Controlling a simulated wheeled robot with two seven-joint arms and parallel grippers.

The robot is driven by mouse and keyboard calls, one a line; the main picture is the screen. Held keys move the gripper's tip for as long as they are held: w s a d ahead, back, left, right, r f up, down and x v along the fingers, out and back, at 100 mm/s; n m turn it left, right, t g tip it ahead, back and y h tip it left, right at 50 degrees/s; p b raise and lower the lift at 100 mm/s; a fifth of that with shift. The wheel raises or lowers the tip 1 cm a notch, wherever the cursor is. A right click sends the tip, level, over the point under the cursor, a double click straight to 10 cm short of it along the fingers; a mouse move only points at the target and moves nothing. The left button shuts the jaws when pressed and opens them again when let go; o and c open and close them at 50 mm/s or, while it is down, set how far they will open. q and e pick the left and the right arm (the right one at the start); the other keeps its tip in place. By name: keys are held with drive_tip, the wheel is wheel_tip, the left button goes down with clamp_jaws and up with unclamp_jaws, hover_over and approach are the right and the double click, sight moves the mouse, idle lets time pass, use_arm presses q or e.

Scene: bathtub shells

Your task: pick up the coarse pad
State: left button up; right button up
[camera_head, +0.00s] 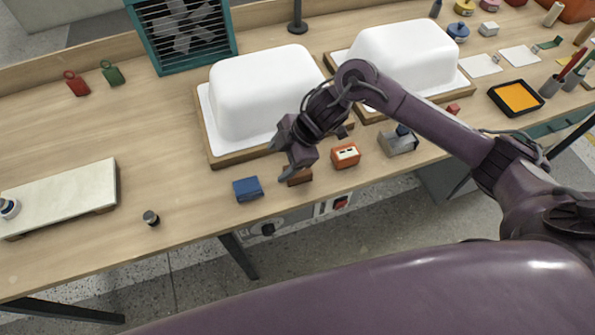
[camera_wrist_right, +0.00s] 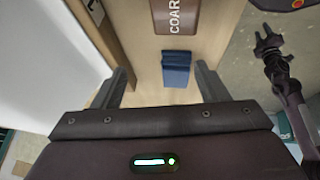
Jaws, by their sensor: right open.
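The coarse pad is a brown block (camera_head: 298,177) near the front edge of the table, partly hidden by my right gripper in the head view. In the right wrist view the coarse pad (camera_wrist_right: 176,15) is at the top, cut off by the frame, with white letters "COAR" showing. My right gripper (camera_head: 284,156) is open and empty, above the table close to the pad. In the wrist view its fingers (camera_wrist_right: 163,85) are spread, and the pad lies beyond them. A small dark gripper, apparently my left one (camera_wrist_right: 269,45), shows at the right of the wrist view.
A blue block (camera_head: 248,189) lies just left of the pad, and an orange block (camera_head: 345,155) lies to its right. A grey block (camera_head: 398,142) is farther right. A white tub shell (camera_head: 262,90) on a wooden board stands behind.

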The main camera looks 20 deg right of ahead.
drive_tip(key=shift+g+h, duration=0.6)
drive_tip(key=shift+g, duration=0.3)
drive_tip(key=d, duration=0.2)
drive_tip(key=d+r, duration=0.1)
drive_tip(key=d, duration=0.3)
drive_tip(key=shift+s+d+r, duration=0.15)
drive_tip(key=shift+s+d, duration=0.15)
drive_tip(key=shift+d, duration=0.05)
drive_tip(key=shift+s+f, duration=0.1)
drive_tip(key=shift+f, duration=0.1)
drive_tip(key=p+x, duration=0.1)
drive_tip(key=x, duration=0.5)
drive_tip(key=shift+a+f+p, duration=0.15)
drive_tip(key=shift+f+p, duration=0.05)
drive_tip(key=shift+p, duration=0.2)
drive_tip(key=shift+a+f, duration=0.1)
drive_tip(key=shift+f, duration=0.3)
drive_tip(key=c, duration=1.1)
drive_tip(key=shift+o, duration=0.2)
drive_tip(key=shift+r, duration=0.2)
wheel_tip(320, 180, up, 7)
drive_tip(key=shift+r+b, duration=0.1)
drive_tip(key=shift+b, duration=0.25)
wheel_tip(320, 180, up, 13)
drive_tip(key=p, duration=0.2)
drive_tip(key=shift+f, duration=0.25)
